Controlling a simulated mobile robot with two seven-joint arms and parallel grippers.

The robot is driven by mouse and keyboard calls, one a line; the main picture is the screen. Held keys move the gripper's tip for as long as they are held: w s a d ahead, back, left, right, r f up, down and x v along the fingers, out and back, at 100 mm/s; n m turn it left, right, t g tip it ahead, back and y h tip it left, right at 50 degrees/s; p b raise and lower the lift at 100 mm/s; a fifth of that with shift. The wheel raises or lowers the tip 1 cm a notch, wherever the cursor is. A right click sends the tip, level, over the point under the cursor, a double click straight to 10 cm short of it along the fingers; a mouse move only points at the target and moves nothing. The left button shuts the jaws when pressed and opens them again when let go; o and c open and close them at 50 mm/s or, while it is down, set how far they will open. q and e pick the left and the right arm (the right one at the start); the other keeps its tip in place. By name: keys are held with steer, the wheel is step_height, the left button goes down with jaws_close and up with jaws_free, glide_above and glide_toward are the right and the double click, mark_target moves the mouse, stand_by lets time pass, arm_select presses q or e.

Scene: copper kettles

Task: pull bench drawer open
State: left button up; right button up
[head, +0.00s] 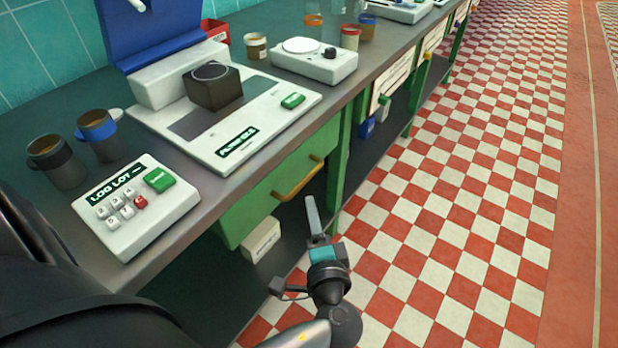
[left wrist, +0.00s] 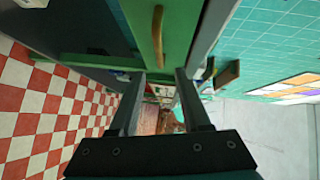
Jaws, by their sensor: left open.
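The bench drawer (head: 255,200) is a green front under the dark bench top, and it looks closed. Its brass bar handle (head: 298,180) runs along the front. In the left wrist view the handle (left wrist: 158,30) stands upright in the picture against the green drawer front (left wrist: 185,25). My left gripper (head: 311,208) is in front of the bench, just below and to the right of the handle, apart from it. In the left wrist view its two fingers (left wrist: 155,75) are spread with nothing held between them, and the handle lies beyond their tips. My right gripper is not seen.
On the bench top (head: 190,195) stand a keypad box (head: 135,215), a white machine (head: 225,120), two dark mugs (head: 55,160) and a small scale (head: 315,62). A pale box (head: 260,240) sits on the lower shelf. The checkered floor (head: 450,210) to the right is clear.

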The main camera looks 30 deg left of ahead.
mark_target(306, 182)
arm_select(q)
steer(key=b+x, duration=0.1)
steer(key=x, duration=0.9)
steer(key=shift+w+f+b, duration=0.1)
steer(key=shift+f+b, duration=0.05)
steer(key=shift+b, duration=0.25)
steer(key=shift+x, duration=0.85)
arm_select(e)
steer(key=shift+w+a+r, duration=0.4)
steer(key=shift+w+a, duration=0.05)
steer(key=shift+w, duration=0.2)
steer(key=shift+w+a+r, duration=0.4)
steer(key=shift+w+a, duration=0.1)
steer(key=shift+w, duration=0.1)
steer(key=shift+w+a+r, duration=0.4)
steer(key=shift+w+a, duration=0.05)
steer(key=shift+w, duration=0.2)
arm_select(q)
jaws_close()
